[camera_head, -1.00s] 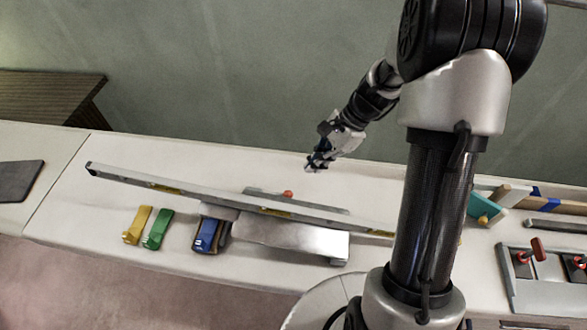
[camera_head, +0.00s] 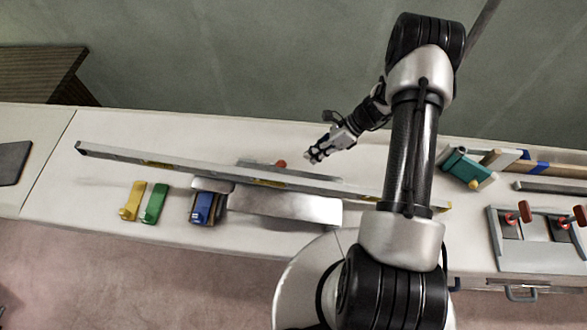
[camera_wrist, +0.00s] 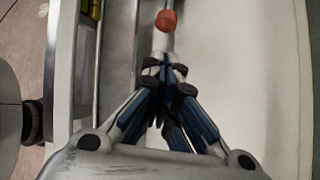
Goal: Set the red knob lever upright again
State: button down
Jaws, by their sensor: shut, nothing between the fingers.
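The red knob (camera_head: 281,164) shows behind the long level, at a grey strip (camera_head: 250,163) on the bench. In the wrist view the red knob (camera_wrist: 166,20) is at the top, with a pale shaft (camera_wrist: 162,42) running from it down towards my fingertips. The lever's tilt is hard to judge from these views. My gripper (camera_head: 312,157) is just right of the knob in the head view. In the wrist view my gripper (camera_wrist: 164,66) is shut and empty, its fingertips below the knob in the picture. A gap shows between fingertips and knob; contact with the shaft cannot be told.
A panel with red handles (camera_head: 525,212) is at right. The bench behind the strip is clear.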

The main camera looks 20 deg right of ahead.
jog(key=b+x, duration=0.2)
jog(key=x, duration=0.8)
notch_tip(320, 180, up, 2)
jog(key=shift+a+r+p, duration=0.15)
jog(key=shift+p, duration=0.3)
